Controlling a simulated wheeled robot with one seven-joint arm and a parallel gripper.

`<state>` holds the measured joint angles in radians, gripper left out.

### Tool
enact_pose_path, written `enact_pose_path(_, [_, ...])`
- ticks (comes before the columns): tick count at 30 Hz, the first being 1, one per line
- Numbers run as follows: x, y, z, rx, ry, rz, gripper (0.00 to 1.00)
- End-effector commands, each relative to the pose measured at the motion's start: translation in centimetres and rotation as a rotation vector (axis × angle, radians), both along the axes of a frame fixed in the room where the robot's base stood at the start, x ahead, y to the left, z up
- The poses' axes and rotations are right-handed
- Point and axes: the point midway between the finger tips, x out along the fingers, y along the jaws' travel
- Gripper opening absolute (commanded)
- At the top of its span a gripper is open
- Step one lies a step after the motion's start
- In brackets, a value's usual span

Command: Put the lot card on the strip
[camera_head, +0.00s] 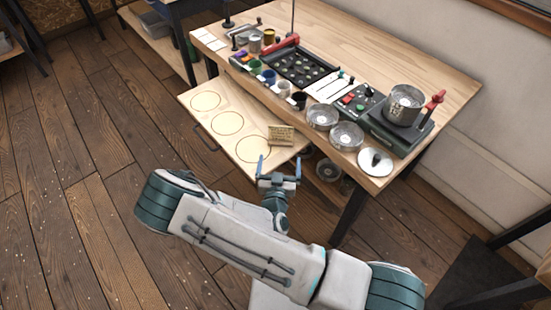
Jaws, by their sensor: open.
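A small tan card with dark markings (281,135), which looks like the lot card, lies on the pulled-out wooden board (232,150), near its right end beside a drawn circle. My gripper (278,165) is open and empty, its blue fingers just in front of the card toward the arm, apart from it as far as I can tell. A white lined panel (327,88) on the bench may be the strip; a row of pale cards (204,38) at the bench's far left end may be it instead. I cannot tell which.
The bench (440,70) carries a black tray (303,67), a red-buttoned control box (357,102), metal bowls (347,135), a white lid (375,161) and a steel pot on a scale (404,104). Small coloured cups line the front edge. The board's left part is clear.

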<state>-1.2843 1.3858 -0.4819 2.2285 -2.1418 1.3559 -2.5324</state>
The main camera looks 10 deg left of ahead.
Motion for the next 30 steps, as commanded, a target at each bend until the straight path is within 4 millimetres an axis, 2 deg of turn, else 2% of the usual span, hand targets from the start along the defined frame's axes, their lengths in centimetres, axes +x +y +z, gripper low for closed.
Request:
enact_pose_path(7, [-0.5, 0.6, 0.1, 0.01, -0.002, 0.009, 0.98])
enact_pose_path(11, [0.0, -0.5, 1.7, 0.129, -0.024, -0.072, 0.98])
enact_pose_path(14, [0.7, -3.0, 4.2, 0.339, -0.071, -0.214, 0.98])
enact_pose_path(20, [0.5, -10.2, 9.6, 0.886, -0.279, -0.572, 0.98])
enact_pose_path(24, [-1.1, -14.9, 12.5, 1.255, -0.498, -0.798, 0.98])
enact_pose_path(30, [-4.8, -20.1, 15.6, 1.739, -0.922, -1.066, 0.98])
